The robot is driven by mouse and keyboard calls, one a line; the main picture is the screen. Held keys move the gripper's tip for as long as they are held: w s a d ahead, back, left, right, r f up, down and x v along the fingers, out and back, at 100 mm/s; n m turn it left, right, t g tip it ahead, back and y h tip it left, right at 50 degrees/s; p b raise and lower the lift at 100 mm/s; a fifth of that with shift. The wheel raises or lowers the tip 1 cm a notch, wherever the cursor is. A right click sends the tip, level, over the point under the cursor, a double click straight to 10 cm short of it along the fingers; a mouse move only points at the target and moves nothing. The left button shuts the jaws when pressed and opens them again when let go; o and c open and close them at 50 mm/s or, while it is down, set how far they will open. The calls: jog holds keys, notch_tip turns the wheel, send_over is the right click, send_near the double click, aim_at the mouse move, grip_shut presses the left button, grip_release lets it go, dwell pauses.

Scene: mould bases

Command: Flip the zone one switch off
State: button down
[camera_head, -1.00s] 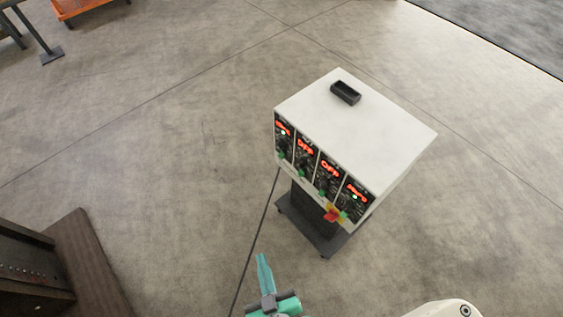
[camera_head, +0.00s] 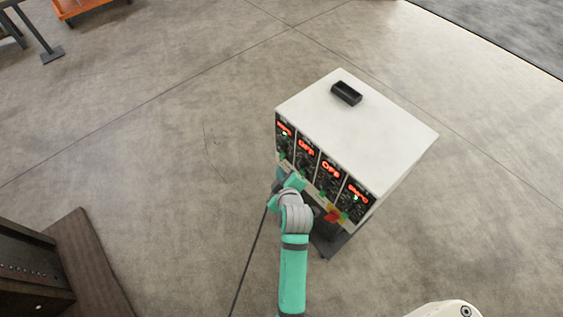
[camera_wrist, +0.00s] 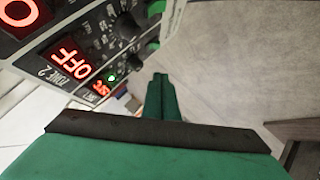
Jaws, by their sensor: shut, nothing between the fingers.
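The white control cabinet (camera_head: 357,125) has a row of zone panels on its front. The leftmost panel, zone one (camera_head: 284,131), has a lit red display and a lit indicator; a green switch (camera_head: 282,155) is low on it. In the wrist view the zone 2 panel (camera_wrist: 70,58) reads OFF, and the zone one display (camera_wrist: 101,89) beyond it is partly visible beside a green light. My gripper (camera_wrist: 160,78) is shut and empty, its fingertips close to the panel's lower edge beside a green switch (camera_wrist: 152,46). I cannot tell whether they touch. My arm covers part of the cabinet's lower front in the head view.
The second and third panels read OFF; the fourth (camera_head: 357,194) is lit, with a red-and-yellow switch (camera_head: 334,214) below. A black tray (camera_head: 346,93) sits on top. A dark cabinet (camera_head: 35,265) stands lower left.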

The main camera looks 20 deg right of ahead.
jog(key=shift+w+d+r, duration=0.15)
jog(key=shift+d, duration=0.05)
send_near(283, 154)
jog(key=w+a, duration=0.3)
jog(key=d+f, duration=0.1)
jog(key=f, duration=0.1)
jog(key=w+d+f, duration=0.1)
jog(key=f, duration=0.1)
jog(key=shift+d+f, duration=0.1)
jog(key=shift+d, duration=0.2)
jog(key=shift+s, duration=0.1)
